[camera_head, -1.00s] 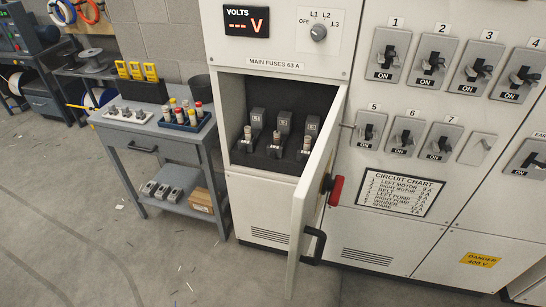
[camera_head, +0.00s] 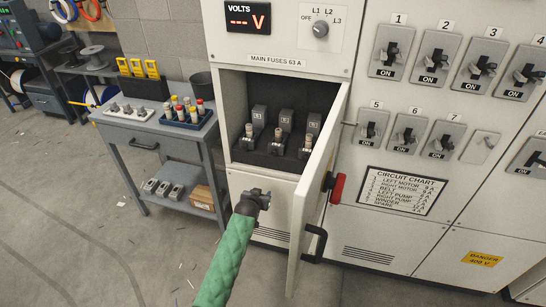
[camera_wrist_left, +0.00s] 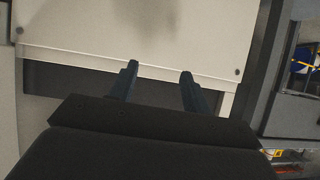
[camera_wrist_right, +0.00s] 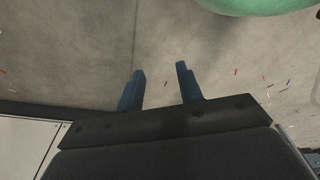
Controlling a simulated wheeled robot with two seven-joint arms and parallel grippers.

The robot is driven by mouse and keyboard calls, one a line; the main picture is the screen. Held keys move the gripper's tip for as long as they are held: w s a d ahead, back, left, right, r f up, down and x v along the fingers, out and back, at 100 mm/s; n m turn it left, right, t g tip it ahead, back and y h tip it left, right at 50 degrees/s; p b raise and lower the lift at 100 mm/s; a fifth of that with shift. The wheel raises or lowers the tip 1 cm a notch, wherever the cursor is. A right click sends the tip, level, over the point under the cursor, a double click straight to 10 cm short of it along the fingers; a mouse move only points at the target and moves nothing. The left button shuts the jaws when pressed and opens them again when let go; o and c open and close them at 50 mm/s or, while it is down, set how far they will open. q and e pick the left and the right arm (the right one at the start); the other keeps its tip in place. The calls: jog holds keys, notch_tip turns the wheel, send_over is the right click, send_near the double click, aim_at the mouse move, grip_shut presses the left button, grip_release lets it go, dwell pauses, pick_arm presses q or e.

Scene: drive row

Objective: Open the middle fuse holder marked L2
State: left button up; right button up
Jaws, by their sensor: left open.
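Three fuse holders stand side by side in the open main fuses compartment (camera_head: 240,110): a left one (camera_head: 250,135), the middle one (camera_head: 278,138) and a right one (camera_head: 307,146). Each has a dark block behind with a small label too small to read, and a pale-topped part in front. My left gripper (camera_head: 262,192) is in front of the cabinet, below the compartment and apart from the holders. In the left wrist view its fingers (camera_wrist_left: 158,82) are apart and empty, before a pale panel. My right gripper (camera_wrist_right: 160,75) shows only in its wrist view, fingers apart over bare floor.
The compartment door (camera_head: 312,205) stands open to the right of the fuses, with a red handle (camera_head: 337,188) and a black pull (camera_head: 314,245). A grey cart (camera_head: 165,150) with a fuse tray (camera_head: 187,117) stands left.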

pick_arm(q)
notch_tip(320, 180, up, 5)
jog(key=w+d+t, duration=0.2)
jog(key=t+h, duration=0.2)
jog(key=t, duration=0.2)
send_near(274, 154)
jog(key=w, duration=0.1)
jog(key=p+x, duration=0.2)
jog(key=x, duration=0.4)
jog(key=shift+w+d, duration=0.1)
jog(key=shift+w, duration=0.2)
jog(key=shift+w+d, duration=0.2)
jog(key=shift+w, duration=0.5)
pick_arm(e)
jog(key=shift+s+d+f, duration=0.2)
jog(key=shift+f, duration=0.5)
jog(key=shift+s+d+f, duration=0.2)
jog(key=shift+s+f, duration=0.05)
jog(key=shift+f, duration=0.5)
jog(key=shift+s+d+f, duration=0.2)
jog(key=shift+f, duration=0.5)
pick_arm(q)
grip_shut()
jog(key=shift+s+p, duration=0.1)
jog(key=shift+p, duration=0.25)
pick_arm(e)
jog(key=shift+r, duration=0.1)
